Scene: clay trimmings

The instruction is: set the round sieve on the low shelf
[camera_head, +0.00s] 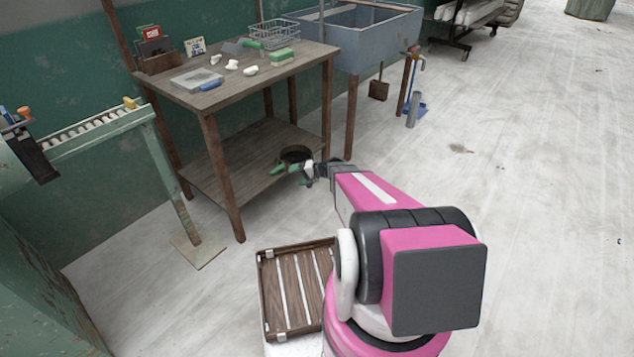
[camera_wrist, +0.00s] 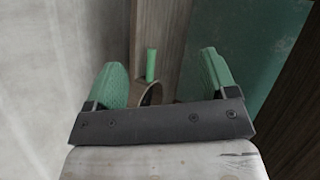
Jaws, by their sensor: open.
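The round sieve (camera_head: 295,152), dark and ring-shaped, rests on the wooden low shelf (camera_head: 245,160) near its right end in the head view. My gripper (camera_head: 291,168) is in front of it, at the shelf's front edge, and hides part of it. In the wrist view my gripper (camera_wrist: 163,72) has its green fingers spread wide. Between them, nearer the left finger, shows part of a brown rounded thing (camera_wrist: 152,94), which looks like the sieve, with a green stick-like piece beside it. I see no finger closed on it.
The table top (camera_head: 215,95) above the shelf holds a wire basket (camera_head: 275,34), a green-and-white sponge and small white pieces. A table leg stands close to my gripper. A slatted wooden crate (camera_head: 296,290) stands near my base.

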